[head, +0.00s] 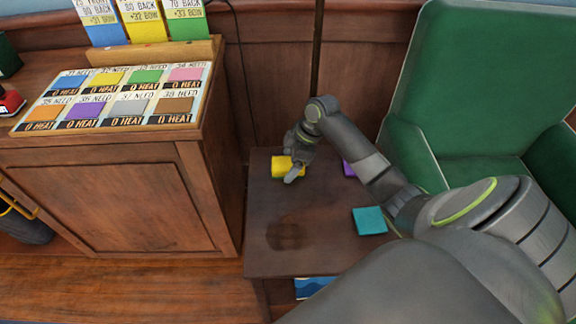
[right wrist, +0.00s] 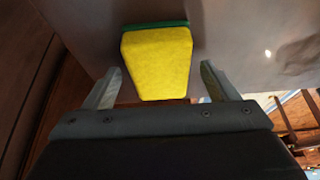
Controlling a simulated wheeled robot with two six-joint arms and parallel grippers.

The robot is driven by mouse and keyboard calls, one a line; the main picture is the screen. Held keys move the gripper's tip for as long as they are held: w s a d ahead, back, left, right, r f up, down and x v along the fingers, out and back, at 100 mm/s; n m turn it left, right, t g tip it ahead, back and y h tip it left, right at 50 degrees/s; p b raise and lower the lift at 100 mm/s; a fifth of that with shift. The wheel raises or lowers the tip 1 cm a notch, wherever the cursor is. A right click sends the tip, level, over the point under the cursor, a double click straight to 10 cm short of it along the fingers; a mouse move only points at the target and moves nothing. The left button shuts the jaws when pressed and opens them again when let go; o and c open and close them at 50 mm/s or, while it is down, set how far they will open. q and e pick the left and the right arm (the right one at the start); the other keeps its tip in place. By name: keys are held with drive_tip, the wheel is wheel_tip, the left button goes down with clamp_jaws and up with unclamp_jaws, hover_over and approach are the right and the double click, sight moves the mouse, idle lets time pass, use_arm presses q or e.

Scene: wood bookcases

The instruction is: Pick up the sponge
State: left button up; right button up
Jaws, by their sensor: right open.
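The sponge (head: 279,168) is a yellow block on the small dark wood table (head: 265,205), towards its far left part. In the right wrist view the yellow sponge (right wrist: 157,62) has a green layer along its far edge and sits between the two finger lines, just ahead of the fingertips. My right gripper (head: 292,172) is right at the sponge in the head view and covers part of it. In the right wrist view my right gripper (right wrist: 160,78) is open, with a finger on each side and gaps to the sponge. My left gripper is not in view.
A teal block (head: 369,220) and a purple block (head: 348,169) also lie on the table. A green armchair (head: 490,90) stands behind right. A wood cabinet (head: 100,200) with a board of coloured squares (head: 110,97) stands left. The table's front left is clear apart from a dark stain.

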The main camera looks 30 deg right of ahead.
sight(290, 163)
drive_tip(key=c, duration=1.1)
drive_tip(key=shift+o, duration=0.2)
